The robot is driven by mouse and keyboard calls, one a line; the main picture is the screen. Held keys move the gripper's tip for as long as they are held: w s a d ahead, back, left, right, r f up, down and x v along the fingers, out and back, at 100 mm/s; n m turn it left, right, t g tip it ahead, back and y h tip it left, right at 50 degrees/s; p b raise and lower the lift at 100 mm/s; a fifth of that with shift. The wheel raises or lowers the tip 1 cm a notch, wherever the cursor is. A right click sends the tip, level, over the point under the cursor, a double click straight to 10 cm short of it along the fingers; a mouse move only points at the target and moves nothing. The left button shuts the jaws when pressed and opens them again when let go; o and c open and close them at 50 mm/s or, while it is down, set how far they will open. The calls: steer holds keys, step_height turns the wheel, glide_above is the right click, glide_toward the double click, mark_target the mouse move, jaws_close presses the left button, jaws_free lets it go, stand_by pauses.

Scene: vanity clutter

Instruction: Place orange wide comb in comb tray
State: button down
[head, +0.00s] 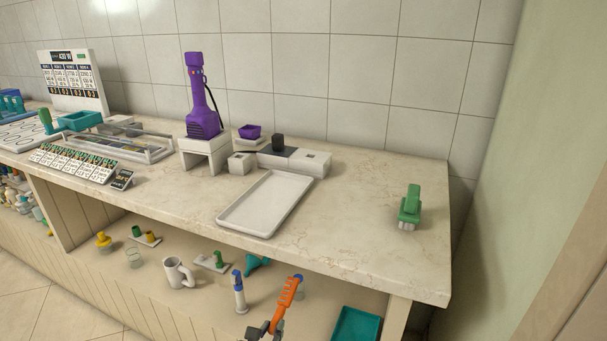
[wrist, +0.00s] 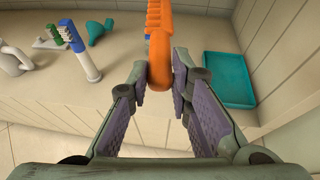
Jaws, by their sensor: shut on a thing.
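The orange wide comb (head: 284,302) is in my gripper (head: 264,331), in front of the lower shelf at the bottom of the head view. In the wrist view the comb (wrist: 159,35) stands between the two fingertips (wrist: 160,84), which close on its lower end; it extends upward beyond the picture's top. An empty white shallow tray (head: 245,222) lies on the countertop, above and left of the comb in the head view. A teal tray (head: 356,324) sits on the lower shelf to the right, also in the wrist view (wrist: 228,80). I cannot tell which is the comb tray.
The countertop (head: 350,225) is clear right of the white tray up to a green brush (head: 409,205). A purple device (head: 202,100) on a stand and low grey blocks (head: 302,163) are behind. A white mug (head: 178,272) and blue-topped toothbrush-like item (head: 239,292) stand on the lower shelf.

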steer(key=w+d+f, duration=0.5)
steer(key=d+f, duration=0.2)
steer(key=f, duration=0.1)
steer(key=shift+w+d+m+h, duration=0.15)
steer(key=shift+d+m+h, duration=0.15)
steer(key=shift+d, duration=0.1)
steer(key=shift+a, duration=0.1)
